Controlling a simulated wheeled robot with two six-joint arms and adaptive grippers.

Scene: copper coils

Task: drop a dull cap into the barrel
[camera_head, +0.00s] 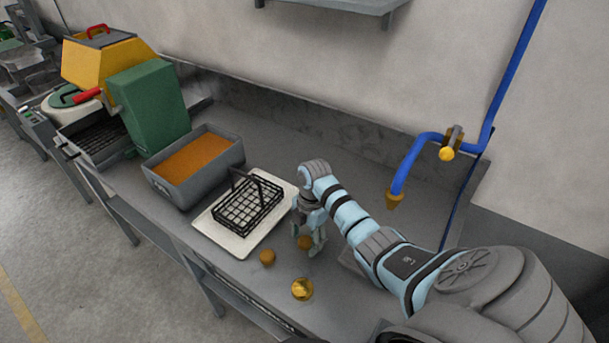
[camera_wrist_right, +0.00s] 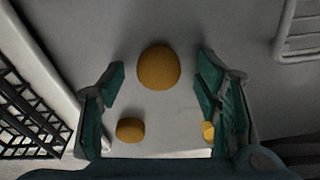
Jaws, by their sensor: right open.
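A dull brown-orange cap (camera_head: 305,242) stands on the grey bench by my right gripper (camera_head: 309,239). In the right wrist view a dull cap (camera_wrist_right: 159,68) lies between the open fingertips of the right gripper (camera_wrist_right: 161,72), with gaps at both sides. A second dull cap (camera_head: 267,258) lies to the left, also in the wrist view (camera_wrist_right: 130,129). A shiny gold cap (camera_head: 302,289) lies nearer the front edge, also in the wrist view (camera_wrist_right: 208,131). A round pale vessel with a green top (camera_head: 67,97) at far left may be the barrel. My left gripper is not in view.
A black wire basket (camera_head: 248,208) stands on a white tray (camera_head: 213,230) left of my right gripper. A grey bin (camera_head: 178,190) of orange-brown material, a green box (camera_head: 149,104) and a yellow hopper (camera_head: 98,62) stand further left. A blue pipe (camera_head: 410,160) hangs behind at right.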

